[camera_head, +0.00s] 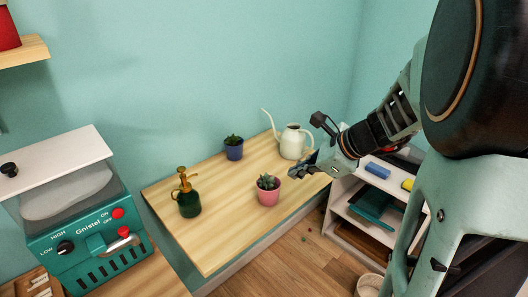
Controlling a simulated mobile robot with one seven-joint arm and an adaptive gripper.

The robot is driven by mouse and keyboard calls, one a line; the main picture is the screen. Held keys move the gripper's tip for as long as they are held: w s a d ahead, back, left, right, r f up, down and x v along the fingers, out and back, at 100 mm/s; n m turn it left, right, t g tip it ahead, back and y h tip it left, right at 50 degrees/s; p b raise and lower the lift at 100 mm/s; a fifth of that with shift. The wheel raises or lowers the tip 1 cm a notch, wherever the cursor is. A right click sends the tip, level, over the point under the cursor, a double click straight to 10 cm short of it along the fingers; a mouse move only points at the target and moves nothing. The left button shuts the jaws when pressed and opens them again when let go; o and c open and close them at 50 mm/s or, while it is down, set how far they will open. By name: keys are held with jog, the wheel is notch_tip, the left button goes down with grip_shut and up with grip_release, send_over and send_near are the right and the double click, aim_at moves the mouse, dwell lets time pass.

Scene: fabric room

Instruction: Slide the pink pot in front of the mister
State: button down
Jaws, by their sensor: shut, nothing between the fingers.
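The pink pot (267,195) holds a small succulent and stands upright near the front edge of the wooden table (215,235). The mister (187,197), a dark green bottle with a gold spray head, stands to its left on the same table. My gripper (301,172) reaches in from the right, just right of the pink pot and a little higher in the picture. It is shut and empty. I cannot tell whether it touches the table, but a gap shows between it and the pot.
A blue pot (233,152) with a plant and a white watering can (293,144) stand at the back of the table. A teal machine (90,245) is at the left. A white shelf (345,212) is at the right. The tabletop between mister and pink pot is clear.

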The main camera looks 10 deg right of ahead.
jog(key=s+d+f+m+p, duration=0.2)
jog(key=s+d+f+m, duration=0.2)
jog(key=s+f+m, duration=0.15)
jog(key=b, duration=0.1)
send_near(275, 200)
jog(key=shift+m+t, duration=0.35)
jog(key=shift+t, duration=0.05)
jog(key=x, duration=0.3)
jog(key=s+x, duration=0.1)
jog(key=x, duration=0.1)
jog(key=shift+w+f, duration=0.1)
jog(key=shift+f, duration=0.3)
jog(key=shift+w+a, duration=0.1)
jog(key=shift+w, duration=0.15)
jog(key=shift+w, duration=0.1)
jog(key=w+a, duration=0.2)
jog(key=w, duration=0.1)
jog(key=w+a, duration=0.3)
jog(key=w+a+b, duration=0.1)
jog(key=w+a, duration=0.2)
jog(key=w, duration=0.1)
jog(key=shift+w, duration=0.15)
jog(key=shift+d, duration=0.1)
